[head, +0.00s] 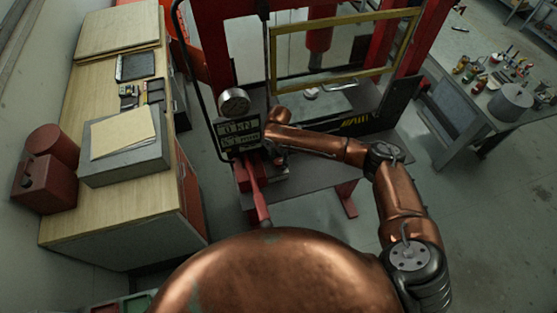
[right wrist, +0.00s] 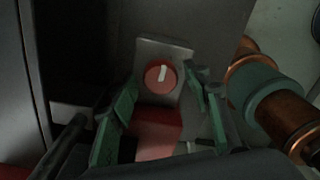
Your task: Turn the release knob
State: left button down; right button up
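The release knob (right wrist: 160,76) is a round red dial with a white mark standing close to upright, set on a grey plate (right wrist: 178,52) in the right wrist view. My right gripper (right wrist: 162,84) is open. Its green-padded fingers stand left and right of the knob, with visible gaps to it; whether the tips reach its depth I cannot tell. In the head view my right gripper (head: 274,155) is beside the press's dark panel (head: 238,134), partly hidden by my arm. The knob cannot be made out there. My left gripper is not in view.
A red lever (head: 259,196) sticks out below the panel, and a round gauge (head: 233,102) sits above it. A yellow-framed guard (head: 345,50) stands behind. A wooden workbench (head: 85,215) is at left; a cluttered table (head: 455,125) is at right. A red block (right wrist: 157,133) lies below the knob.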

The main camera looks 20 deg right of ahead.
aim_at(279, 161)
jog(key=shift+r, duration=0.1)
notch_tip(279, 161, up, 12)
dwell(0.6)
dwell(0.4)
